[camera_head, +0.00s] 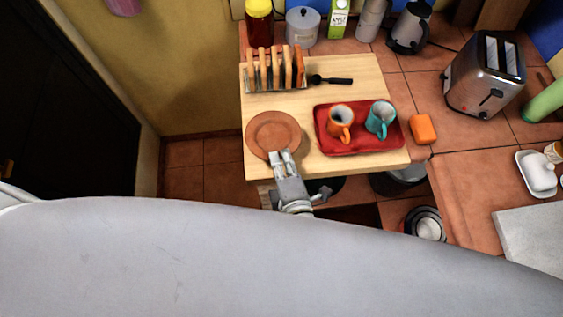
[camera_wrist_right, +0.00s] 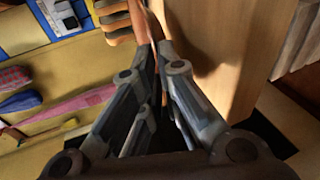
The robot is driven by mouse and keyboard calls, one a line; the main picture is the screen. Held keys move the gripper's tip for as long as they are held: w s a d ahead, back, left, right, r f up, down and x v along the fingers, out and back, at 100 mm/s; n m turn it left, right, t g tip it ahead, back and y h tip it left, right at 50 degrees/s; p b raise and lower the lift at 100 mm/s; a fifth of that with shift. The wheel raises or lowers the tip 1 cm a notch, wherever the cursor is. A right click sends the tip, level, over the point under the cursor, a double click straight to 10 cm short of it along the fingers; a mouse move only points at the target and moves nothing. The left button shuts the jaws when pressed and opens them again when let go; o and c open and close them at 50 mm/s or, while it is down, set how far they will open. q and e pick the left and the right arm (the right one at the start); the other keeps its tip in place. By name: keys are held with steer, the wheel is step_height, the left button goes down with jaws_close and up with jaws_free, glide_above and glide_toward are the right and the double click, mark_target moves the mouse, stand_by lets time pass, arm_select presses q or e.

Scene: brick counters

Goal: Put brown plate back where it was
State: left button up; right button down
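The round brown plate (camera_head: 273,134) is over the front left of the light wooden board (camera_head: 218,70), close to its left edge. My right gripper (camera_head: 282,158) reaches in from the front at the plate's near rim. In the right wrist view the fingers (camera_wrist_right: 160,50) come close together, with the plate's thin brown edge (camera_wrist_right: 154,26) between their tips. They look shut on the rim. I cannot tell whether the plate touches the board or is slightly above it. My left gripper is not in view.
A toast rack (camera_head: 275,70) stands behind the plate. A red tray (camera_head: 360,144) with an orange mug (camera_head: 340,121) and a teal mug (camera_head: 380,117) is to its right. An orange block (camera_head: 423,129), a toaster (camera_head: 484,75) and a kettle (camera_head: 409,30) stand on the tiled counter.

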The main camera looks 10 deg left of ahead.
mark_target(282, 165)
steer(key=shift+w+f+b, duration=0.2)
steer(key=shift+f+b, duration=0.35)
steer(key=shift+f, duration=1.1)
steer(key=shift+f, duration=0.2)
steer(key=c, duration=1.9)
jaws_free()
steer(key=shift+r, duration=0.1)
steer(key=shift+b+v, duration=1.85)
steer(key=shift+v, duration=4.25)
